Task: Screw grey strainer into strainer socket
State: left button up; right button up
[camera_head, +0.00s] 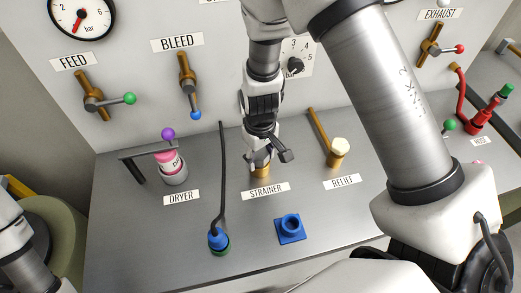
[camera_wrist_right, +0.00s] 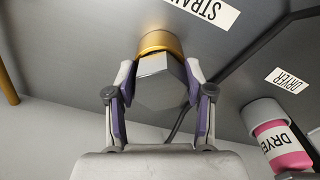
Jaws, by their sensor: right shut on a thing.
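The grey strainer (camera_wrist_right: 160,82) is a hexagonal block in the right wrist view. It sits at the mouth of the brass strainer socket (camera_wrist_right: 158,41), which also shows behind the STRAINER label in the head view (camera_head: 262,171). My right gripper (camera_head: 266,153) is above the socket, with its two purple-padded fingers closed on opposite sides of the strainer (camera_wrist_right: 160,95). The strainer and socket look in line and touching; how deep it is seated I cannot tell. In the head view the strainer is mostly hidden by the gripper. My left gripper is out of view.
The pink dryer cartridge (camera_head: 170,163) stands left of the socket, the brass relief fitting (camera_head: 338,153) right. FEED (camera_head: 103,102) and BLEED (camera_head: 187,80) valves are on the wall behind.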

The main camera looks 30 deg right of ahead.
jog(key=m+p, duration=0.1)
jog(key=s+m+p, duration=0.1)
jog(key=m, duration=0.1)
jog(key=m+p, duration=0.2)
jog(key=m, duration=0.1)
jog(key=shift+a+m, duration=0.15)
jog(key=shift+m, duration=0.15)
jog(key=shift+c, duration=0.3)
jog(key=shift+o, duration=0.2)
jog(key=m+p, duration=0.2)
jog(key=m, duration=0.1)
jog(key=shift+a+r, duration=0.15)
jog(key=shift+a, duration=0.1)
jog(key=shift+w+a+m+p, duration=0.15)
jog(key=shift+m+p, duration=0.15)
jog(key=shift+m, duration=0.2)
jog(key=shift+c, duration=0.3)
jog(key=o, duration=1)
jog(key=shift+w, duration=0.1)
jog(key=shift+w+d+f, duration=0.1)
jog(key=shift+d+f, duration=0.15)
jog(key=shift+d, duration=0.45)
jog(key=shift+a+r, duration=0.1)
jog(key=shift+a, duration=0.2)
jog(key=shift+d, duration=0.1)
